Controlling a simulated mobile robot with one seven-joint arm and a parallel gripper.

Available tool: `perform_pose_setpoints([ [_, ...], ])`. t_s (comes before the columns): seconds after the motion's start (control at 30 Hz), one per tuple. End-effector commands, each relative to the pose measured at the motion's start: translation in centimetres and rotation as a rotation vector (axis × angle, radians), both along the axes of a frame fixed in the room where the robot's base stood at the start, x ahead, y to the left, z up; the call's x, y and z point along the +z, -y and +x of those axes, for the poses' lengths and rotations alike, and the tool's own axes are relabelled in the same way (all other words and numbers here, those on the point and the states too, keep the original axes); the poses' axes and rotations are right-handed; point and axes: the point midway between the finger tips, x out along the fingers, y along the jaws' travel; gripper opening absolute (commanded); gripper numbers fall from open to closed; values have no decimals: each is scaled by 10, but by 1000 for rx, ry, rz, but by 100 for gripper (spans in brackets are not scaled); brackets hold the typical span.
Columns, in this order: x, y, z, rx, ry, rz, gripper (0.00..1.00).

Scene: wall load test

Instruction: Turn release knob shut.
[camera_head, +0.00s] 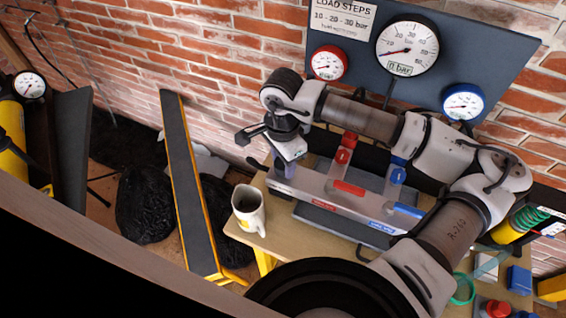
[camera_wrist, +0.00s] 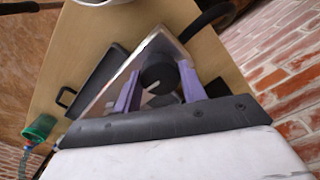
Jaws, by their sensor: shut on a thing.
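The release knob is the round black knob (camera_wrist: 157,76) at the end of the grey metal manifold (camera_head: 325,189); the manifold also shows in the wrist view (camera_wrist: 122,83). My gripper (camera_wrist: 160,80) has its two purple fingers on either side of the knob and is shut on it. In the head view my gripper (camera_head: 284,168) reaches down to the left end of the manifold, and the knob is hidden there. A small pale line marks the knob's face in the wrist view. How far the knob is turned cannot be told.
A red lever valve (camera_head: 344,154) and a blue one (camera_head: 398,170) stand on the manifold. A white mug (camera_head: 248,208) stands left on the wooden bench. A gauge board (camera_head: 425,65) with several dials is behind my arm. Right, a green coil (camera_head: 530,217) and a blue box (camera_head: 518,279).

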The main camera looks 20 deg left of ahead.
Motion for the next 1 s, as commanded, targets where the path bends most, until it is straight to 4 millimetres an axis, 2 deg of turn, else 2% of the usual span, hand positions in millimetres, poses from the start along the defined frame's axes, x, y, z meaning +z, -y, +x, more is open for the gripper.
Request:
perform_pose_setpoints([
  [0.03, -6, 0, 1, -28, 3, -1, 18],
  [0.2, -9, 0, 1, -161, 6, -1, 18],
  [1.0, -6, 0, 1, -922, 3, 0, 18],
])
